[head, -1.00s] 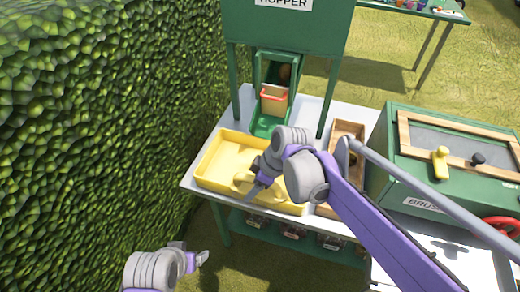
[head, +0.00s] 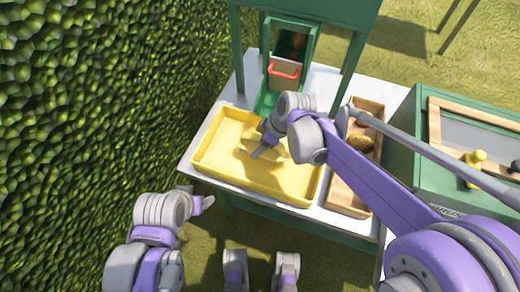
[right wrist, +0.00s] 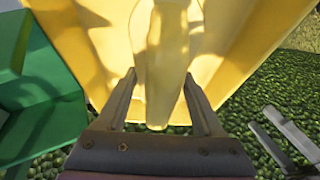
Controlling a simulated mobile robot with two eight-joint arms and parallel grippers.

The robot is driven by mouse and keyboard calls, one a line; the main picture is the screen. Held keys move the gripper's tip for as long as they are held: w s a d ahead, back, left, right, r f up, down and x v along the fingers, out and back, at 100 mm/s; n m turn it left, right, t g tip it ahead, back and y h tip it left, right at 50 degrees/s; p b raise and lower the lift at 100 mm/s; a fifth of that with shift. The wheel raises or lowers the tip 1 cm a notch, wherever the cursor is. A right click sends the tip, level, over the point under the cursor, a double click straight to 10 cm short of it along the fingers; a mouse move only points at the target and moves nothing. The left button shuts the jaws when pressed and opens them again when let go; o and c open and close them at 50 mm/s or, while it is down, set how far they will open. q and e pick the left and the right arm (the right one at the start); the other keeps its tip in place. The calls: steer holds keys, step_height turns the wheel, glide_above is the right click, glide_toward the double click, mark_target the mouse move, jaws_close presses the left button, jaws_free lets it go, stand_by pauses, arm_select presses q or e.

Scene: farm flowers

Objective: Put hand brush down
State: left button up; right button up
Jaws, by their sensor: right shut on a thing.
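My right gripper (head: 262,150) is over the yellow tray (head: 215,180) on the white-topped table. In the right wrist view, a pale yellow handle (right wrist: 165,60), apparently the hand brush's, lies between the two fingers (right wrist: 160,95), and the gripper is shut on it. The yellow tray (right wrist: 90,45) fills the background behind it. The brush's bristles cannot be made out, and in the head view the arm and gripper hide much of it. My left gripper (head: 205,201) is low at the left, in front of the table and away from the tray; its jaw opening cannot be made out.
A green hopper stand (head: 357,58) with a chute and a red-handled box (head: 284,72) stands behind the tray. A wooden box (head: 345,200) with brown items is right of the tray. A hedge (head: 80,120) borders the left.

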steer(key=shift+f, duration=1.7)
steer(key=shift+f+b, duration=0.15)
steer(key=shift+b, duration=0.2)
steer(key=o, duration=1.5)
steer(key=shift+c, duration=0.2)
